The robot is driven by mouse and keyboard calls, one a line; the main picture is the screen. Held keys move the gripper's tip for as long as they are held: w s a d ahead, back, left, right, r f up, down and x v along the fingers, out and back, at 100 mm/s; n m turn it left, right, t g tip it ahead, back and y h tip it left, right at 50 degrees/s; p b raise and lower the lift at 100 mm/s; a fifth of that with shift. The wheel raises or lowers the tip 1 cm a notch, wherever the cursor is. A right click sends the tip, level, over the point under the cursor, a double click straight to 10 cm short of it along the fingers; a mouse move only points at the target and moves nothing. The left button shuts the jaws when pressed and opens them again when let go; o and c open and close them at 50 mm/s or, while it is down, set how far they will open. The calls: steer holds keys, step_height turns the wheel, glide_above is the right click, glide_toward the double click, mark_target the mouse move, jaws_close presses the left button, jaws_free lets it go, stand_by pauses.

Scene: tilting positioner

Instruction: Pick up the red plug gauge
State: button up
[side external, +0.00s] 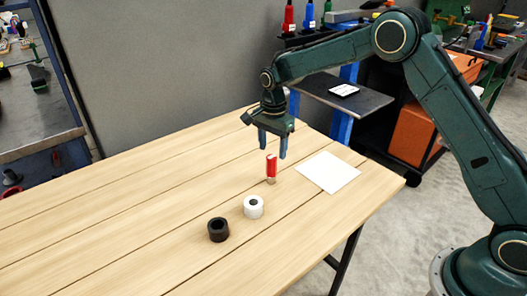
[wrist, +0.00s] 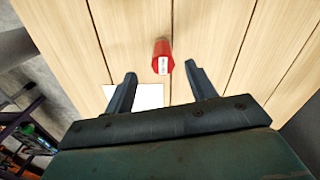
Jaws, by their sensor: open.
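The red plug gauge (side external: 271,165) stands upright on the wooden table, with a short metal end at its foot. It also shows from above in the wrist view (wrist: 162,58), a little beyond the fingertips. My gripper (side external: 271,155) is open and points down over it. In the wrist view my gripper (wrist: 161,73) has its two fingers apart, with the gauge ahead of the gap between them. The fingers do not appear to touch the gauge.
A white ring (side external: 254,207) and a black ring (side external: 218,230) stand on the wooden table (side external: 120,220) in front of the gauge. A white sheet (side external: 328,172) lies right of it. The table's left part is clear. A grey panel (side external: 170,60) stands behind.

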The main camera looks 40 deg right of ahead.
mark_target(272, 158)
steer(key=shift+f, duration=1.7)
steer(key=shift+f, duration=0.1)
steer(key=shift+w+f, duration=0.2)
steer(key=shift+f, duration=2.3)
steer(key=c, duration=1.2)
steer(key=shift+r, duration=0.15)
step_height(272, 158, up, 20)
